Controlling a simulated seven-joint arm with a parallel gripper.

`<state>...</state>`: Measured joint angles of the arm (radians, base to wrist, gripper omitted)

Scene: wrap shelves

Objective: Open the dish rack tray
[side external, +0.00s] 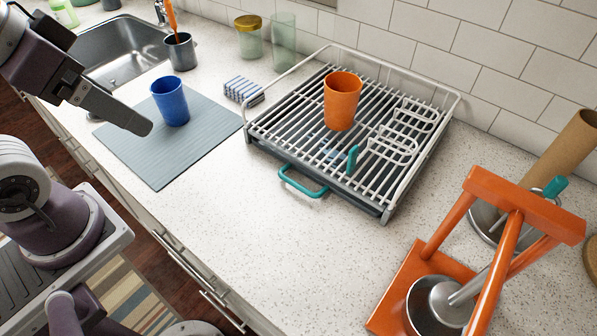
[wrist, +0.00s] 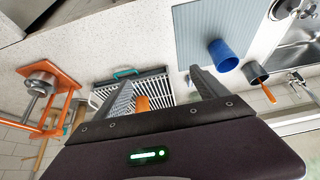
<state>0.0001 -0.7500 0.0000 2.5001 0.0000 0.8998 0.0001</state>
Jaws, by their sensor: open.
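The dish rack (side external: 290,125) is a white wire rack on the counter against the tiled wall. Its dark tray (side external: 365,203) lies under the wires, with a teal handle (side external: 303,184) at the front edge; the tray looks pushed in. An orange cup (side external: 342,101) stands on the rack. My gripper (side external: 140,126) is at the upper left over the grey mat, well apart from the handle and empty. In the wrist view my gripper's fingers (wrist: 162,92) are spread, with the rack and the teal handle (wrist: 125,73) beyond them.
A blue cup (side external: 170,101) stands on the grey mat (side external: 165,160) near my gripper. A striped sponge (side external: 243,91) lies left of the rack. An orange press (side external: 480,240) stands at right. The counter in front of the rack is clear.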

